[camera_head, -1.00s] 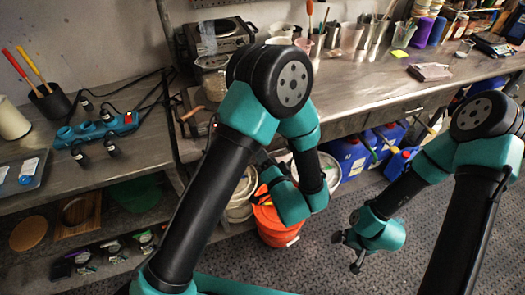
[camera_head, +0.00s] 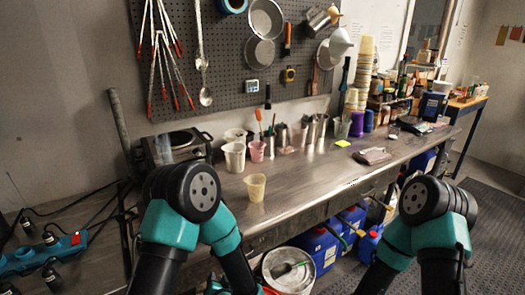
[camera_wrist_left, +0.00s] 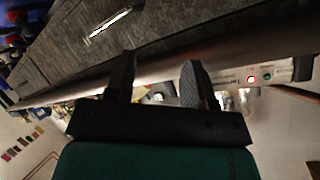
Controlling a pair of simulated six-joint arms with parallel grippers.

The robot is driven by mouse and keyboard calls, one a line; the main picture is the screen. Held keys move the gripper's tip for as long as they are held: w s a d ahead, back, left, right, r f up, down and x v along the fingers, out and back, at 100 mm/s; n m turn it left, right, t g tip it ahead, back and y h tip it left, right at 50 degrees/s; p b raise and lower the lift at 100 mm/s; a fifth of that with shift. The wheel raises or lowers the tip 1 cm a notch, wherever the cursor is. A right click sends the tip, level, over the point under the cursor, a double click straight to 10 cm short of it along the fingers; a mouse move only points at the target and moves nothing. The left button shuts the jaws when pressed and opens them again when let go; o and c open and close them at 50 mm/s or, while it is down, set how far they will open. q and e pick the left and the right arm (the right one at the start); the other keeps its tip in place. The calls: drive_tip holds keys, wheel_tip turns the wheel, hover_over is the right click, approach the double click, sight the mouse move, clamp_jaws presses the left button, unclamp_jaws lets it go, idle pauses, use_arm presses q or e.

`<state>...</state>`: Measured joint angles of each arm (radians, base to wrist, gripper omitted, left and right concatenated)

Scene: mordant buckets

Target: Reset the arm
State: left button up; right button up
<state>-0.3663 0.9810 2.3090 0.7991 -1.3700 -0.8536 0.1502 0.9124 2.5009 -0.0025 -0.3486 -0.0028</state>
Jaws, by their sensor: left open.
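My left arm (camera_head: 228,255) shows in the head view, bent at a black and teal joint, and runs down out of the bottom edge. In the left wrist view my left gripper (camera_wrist_left: 158,72) has its two dark fingers apart with nothing between them. My right arm (camera_head: 435,238) stands at the lower right of the head view, also bent, and its gripper is outside the frame.
A metal workbench (camera_head: 325,190) holds a translucent beaker (camera_head: 255,188), white cups and metal pots. A pegboard (camera_head: 225,60) hangs behind. Blue jugs (camera_head: 320,247) and a white bucket (camera_head: 288,270) stand below. A teal power strip (camera_head: 45,252) lies at the lower left.

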use_arm(q)
drive_tip(key=s+a+f+n+g+h, duration=0.3)
drive_tip(key=s+a+f+g+h, duration=0.2)
drive_tip(key=f, duration=0.5)
drive_tip(key=s+a+f+n+g+h, duration=0.1)
drive_tip(key=s+g, duration=0.2)
drive_tip(key=s, duration=0.2)
drive_tip(key=s+a+f+n+g+h, duration=0.1)
drive_tip(key=s+a+f+g+h, duration=0.1)
drive_tip(key=s, duration=0.4)
drive_tip(key=shift+a+f+g, duration=0.2)
drive_tip(key=shift+f+g, duration=0.1)
drive_tip(key=shift+g, duration=0.4)
